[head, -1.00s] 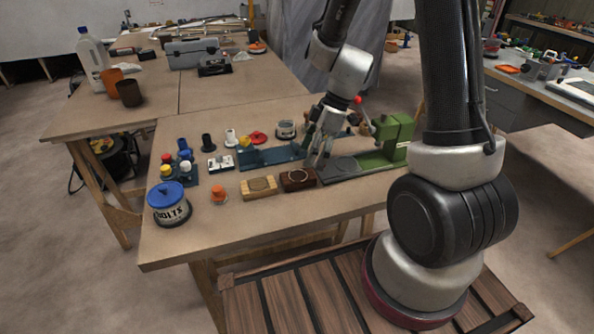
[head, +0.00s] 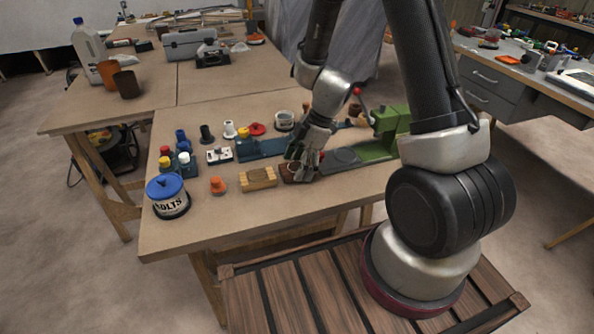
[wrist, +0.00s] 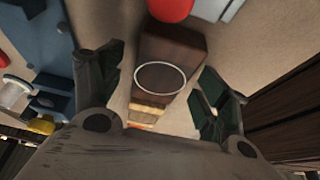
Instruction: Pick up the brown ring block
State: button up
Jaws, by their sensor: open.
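The brown ring block (head: 285,170) is dark brown and lies near the front of the workbench. My gripper (head: 304,168) is over its right side and hides part of it in the head view. In the wrist view the brown ring block (wrist: 178,44) shows a pale ring on its face and lies between the two spread fingers of my gripper (wrist: 160,88). The fingers are open, with a gap visible on each side of the block. I cannot tell the exact height of the fingertips over the bench.
A lighter wooden block (head: 259,178) sits just left of the brown one. A green press (head: 385,135) stands to the right, a blue fixture (head: 262,147) behind. An orange knob (head: 217,185) and a bolts tin (head: 168,197) are farther left. The bench front edge is close.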

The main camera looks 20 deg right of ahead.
jog(key=shift+f, duration=0.25)
dwell(0.5)
jog(key=c, duration=1.1)
